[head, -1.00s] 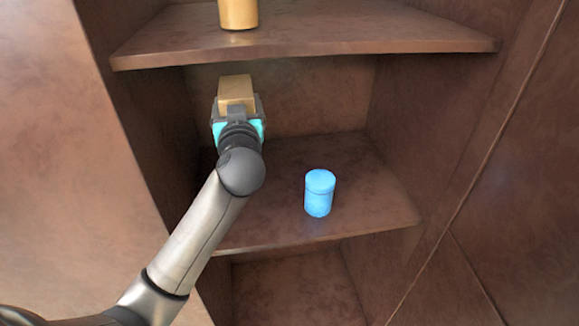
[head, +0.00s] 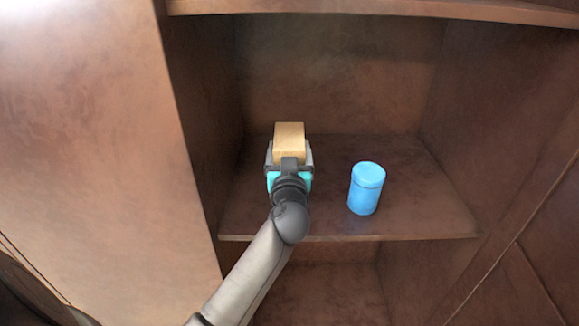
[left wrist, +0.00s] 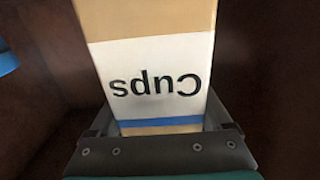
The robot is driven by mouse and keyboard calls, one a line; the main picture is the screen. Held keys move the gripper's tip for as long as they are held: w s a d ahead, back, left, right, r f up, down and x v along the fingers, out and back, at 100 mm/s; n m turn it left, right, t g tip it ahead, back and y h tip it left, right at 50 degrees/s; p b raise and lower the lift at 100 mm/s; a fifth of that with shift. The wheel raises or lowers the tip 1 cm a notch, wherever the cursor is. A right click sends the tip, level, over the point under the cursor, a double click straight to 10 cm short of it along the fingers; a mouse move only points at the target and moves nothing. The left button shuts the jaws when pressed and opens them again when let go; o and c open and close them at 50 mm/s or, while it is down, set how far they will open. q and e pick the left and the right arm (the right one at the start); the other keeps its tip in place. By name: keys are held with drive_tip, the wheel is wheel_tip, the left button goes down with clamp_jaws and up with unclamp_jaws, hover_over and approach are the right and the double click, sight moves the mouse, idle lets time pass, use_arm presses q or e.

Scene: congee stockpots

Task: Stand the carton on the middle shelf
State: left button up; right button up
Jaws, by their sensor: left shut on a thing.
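The carton (head: 290,138) is tan, and my left gripper (head: 289,160) is shut on it at the left part of the middle shelf (head: 400,222). In the left wrist view the carton (left wrist: 148,30) fills the space between the fingers (left wrist: 158,125). It has a white label reading "Cups", seen upside down, and a blue stripe. The gripper hides the carton's lower part in the head view, so I cannot tell whether it touches the shelf. My right gripper is not in view.
A blue lidded canister (head: 366,189) stands on the middle shelf, right of the carton. The upper shelf (head: 400,9) crosses above. A cabinet side wall (head: 205,120) is close on the left. The shelf behind and right of the canister is clear.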

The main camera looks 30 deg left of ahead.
use_arm(q)
wheel_tip(320, 180, down, 3)
drive_tip(key=shift+f+b, duration=0.2)
drive_tip(key=shift+b, duration=0.7)
drive_tip(key=shift+r, duration=0.1)
drive_tip(key=o, duration=1.5)
drive_tip(key=shift+f, duration=0.2)
drive_tip(key=shift+r, duration=0.2)
drive_tip(key=p+v, duration=0.2)
drive_tip(key=v, duration=1)
